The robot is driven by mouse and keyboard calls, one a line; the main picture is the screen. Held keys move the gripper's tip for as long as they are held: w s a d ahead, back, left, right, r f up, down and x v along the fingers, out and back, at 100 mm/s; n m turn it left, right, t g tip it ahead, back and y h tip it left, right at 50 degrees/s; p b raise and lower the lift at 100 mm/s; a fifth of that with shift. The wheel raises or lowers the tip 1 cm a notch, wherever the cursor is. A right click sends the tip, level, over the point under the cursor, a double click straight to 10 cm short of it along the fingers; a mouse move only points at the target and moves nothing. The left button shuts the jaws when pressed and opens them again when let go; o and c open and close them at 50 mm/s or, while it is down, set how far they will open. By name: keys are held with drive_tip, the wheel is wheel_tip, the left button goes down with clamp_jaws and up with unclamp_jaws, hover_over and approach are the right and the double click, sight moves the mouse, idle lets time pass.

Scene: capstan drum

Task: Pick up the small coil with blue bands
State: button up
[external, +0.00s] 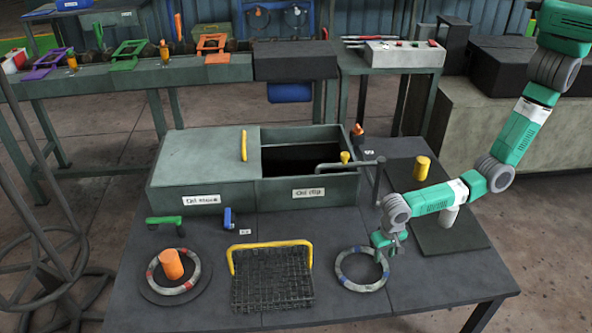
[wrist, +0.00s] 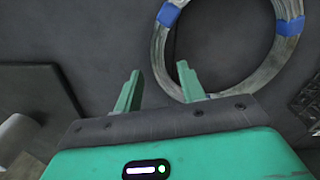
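The small coil with blue bands (external: 362,269) is a grey ring lying flat on the dark table, right of the wire basket. It also shows in the wrist view (wrist: 211,92), upper right, with two blue bands visible. My gripper (external: 383,247) is at the coil's right edge in the external view.
A wire basket with a yellow handle (external: 272,283) stands left of the coil. Further left, a coil with red bands (external: 190,283) lies around an orange cylinder (external: 171,264). A grey tank (external: 205,190) stands behind. A yellow cylinder (external: 422,167) is on a dark mat (external: 455,238) at right.

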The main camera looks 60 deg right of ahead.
drive_tip(key=shift+f, duration=0.95)
drive_tip(key=shift+r, duration=0.15)
clamp_jaws()
drive_tip(key=shift+r, duration=0.1)
idle(0.3)
